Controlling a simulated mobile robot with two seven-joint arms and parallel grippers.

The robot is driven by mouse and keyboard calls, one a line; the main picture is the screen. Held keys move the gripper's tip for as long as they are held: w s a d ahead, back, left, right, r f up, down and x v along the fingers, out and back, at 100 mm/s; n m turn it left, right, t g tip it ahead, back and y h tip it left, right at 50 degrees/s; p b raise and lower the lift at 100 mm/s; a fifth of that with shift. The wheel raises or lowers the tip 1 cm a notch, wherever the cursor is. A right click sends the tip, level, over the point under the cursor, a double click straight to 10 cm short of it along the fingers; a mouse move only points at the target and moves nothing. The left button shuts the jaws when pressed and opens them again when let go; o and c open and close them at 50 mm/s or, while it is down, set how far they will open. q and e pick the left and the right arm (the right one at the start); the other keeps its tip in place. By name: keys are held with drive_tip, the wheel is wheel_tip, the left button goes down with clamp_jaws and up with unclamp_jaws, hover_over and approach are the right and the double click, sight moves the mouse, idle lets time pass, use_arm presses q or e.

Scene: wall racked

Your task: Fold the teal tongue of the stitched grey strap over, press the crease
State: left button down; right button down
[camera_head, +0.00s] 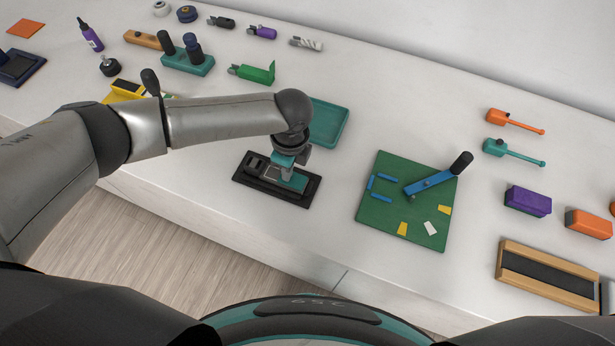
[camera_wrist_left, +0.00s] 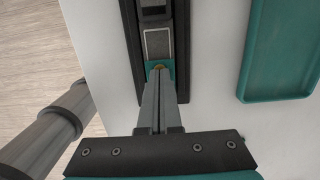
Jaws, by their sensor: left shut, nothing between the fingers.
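The grey strap (camera_head: 264,173) lies in a black tray (camera_head: 239,177) near the front edge of the bench. Its teal tongue (camera_head: 295,182) shows at the right end, beside and under my left gripper (camera_head: 285,175). In the left wrist view my left gripper (camera_wrist_left: 160,70) is shut and empty, with its fingertips over the teal tongue (camera_wrist_left: 150,71). The grey strap (camera_wrist_left: 158,43) runs on beyond the tips. I cannot tell if the fingertips touch the tongue. The fingers hide part of the tongue, so its fold is unclear. My right gripper is not in view.
A teal tray (camera_head: 328,122) lies just behind the black tray. A green board (camera_head: 400,225) with a blue lever (camera_head: 430,183) lies to the right. Several tools stand along the back. White bench between the black tray and green board is free.

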use_arm(q)
drive_tip(key=shift+f, duration=0.2)
idle(0.3)
idle(0.3)
drive_tip(key=r+p, duration=0.1)
drive_tip(key=p, duration=0.1)
drive_tip(key=r+p, duration=0.1)
drive_tip(key=r, duration=0.1)
drive_tip(key=r+p, duration=0.2)
drive_tip(key=shift+d+r+p, duration=0.15)
drive_tip(key=shift+d+p, duration=0.1)
drive_tip(key=shift+p, duration=0.05)
drive_tip(key=shift+r, duration=0.85)
